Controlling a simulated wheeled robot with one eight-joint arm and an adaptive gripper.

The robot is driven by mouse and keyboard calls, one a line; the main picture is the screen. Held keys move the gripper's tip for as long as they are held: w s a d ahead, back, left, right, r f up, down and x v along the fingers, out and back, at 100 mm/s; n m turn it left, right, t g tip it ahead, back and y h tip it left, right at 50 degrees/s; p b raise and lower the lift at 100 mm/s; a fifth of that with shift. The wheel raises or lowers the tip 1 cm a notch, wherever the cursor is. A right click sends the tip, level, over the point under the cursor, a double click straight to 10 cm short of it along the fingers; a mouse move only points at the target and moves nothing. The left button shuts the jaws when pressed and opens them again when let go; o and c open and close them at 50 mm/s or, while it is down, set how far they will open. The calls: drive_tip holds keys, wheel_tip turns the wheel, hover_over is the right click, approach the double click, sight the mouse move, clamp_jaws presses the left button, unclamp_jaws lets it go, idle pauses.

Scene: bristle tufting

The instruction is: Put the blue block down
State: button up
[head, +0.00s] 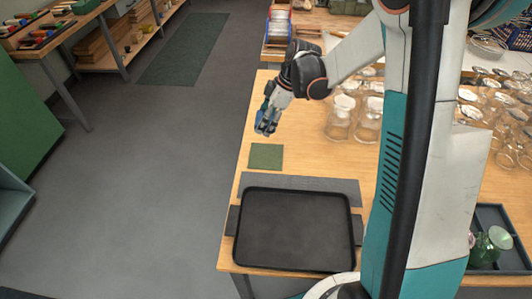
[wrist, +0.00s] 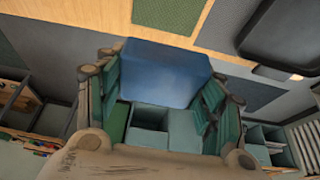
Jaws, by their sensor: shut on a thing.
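My gripper (head: 267,126) is shut on the blue block (wrist: 165,73), which sits between its two green-padded fingers in the wrist view. In the head view the gripper hangs near the left edge of the wooden table (head: 298,152), above and behind a green square mat (head: 266,156). The block is small there and partly covered by the fingers. The mat also shows at the top of the wrist view (wrist: 168,14). The block looks raised clear of the table.
A black tray (head: 293,230) lies at the table's front over dark grey mats (head: 300,187). Glass jars (head: 340,118) stand to the right of the gripper, with more glassware (head: 505,125) farther right. A green cup (head: 490,245) is in a dark tray at right. Bare wood surrounds the green mat.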

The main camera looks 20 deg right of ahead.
sight(263, 156)
wheel_tip(263, 156, down, 14)
drive_tip(key=b, duration=0.4)
drive_tip(key=shift+f+b, duration=0.1)
drive_tip(key=shift+b, duration=0.2)
drive_tip(key=shift+s+f+b, duration=0.1)
drive_tip(key=shift+f+b, duration=0.3)
drive_tip(key=shift+s+f, duration=0.1)
drive_tip(key=shift+f, duration=0.05)
drive_tip(key=o, duration=1.4)
drive_tip(key=shift+f, duration=0.15)
